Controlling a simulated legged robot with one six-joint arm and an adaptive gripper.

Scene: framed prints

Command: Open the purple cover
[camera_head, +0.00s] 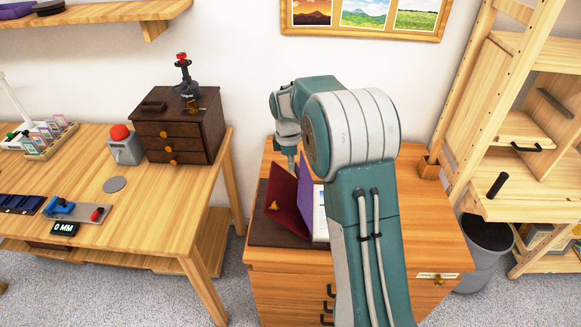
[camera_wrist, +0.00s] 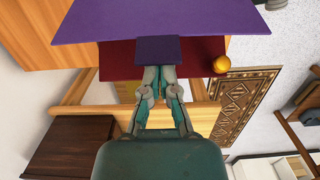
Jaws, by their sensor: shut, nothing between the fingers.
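The purple cover (camera_head: 305,188) stands raised at a steep angle on the wooden cabinet, beside a dark red cover (camera_head: 284,206) that is also tilted up. A pale printed page (camera_head: 320,212) shows to its right, partly hidden by my arm. In the wrist view the purple cover (camera_wrist: 150,22) spans the top, with a darker purple tab (camera_wrist: 158,48) at its edge. The red cover (camera_wrist: 195,72) is behind it and bears a gold knob (camera_wrist: 221,64). My gripper (camera_wrist: 158,70) is shut and empty, its tips at the tab; contact is unclear.
A dark brown base (camera_head: 268,230) lies under the covers on the cabinet (camera_head: 290,258). A wooden table (camera_head: 150,205) with a dark drawer box (camera_head: 180,128) stands left. A wooden shelf unit (camera_head: 525,205) and grey bin (camera_head: 485,250) stand right.

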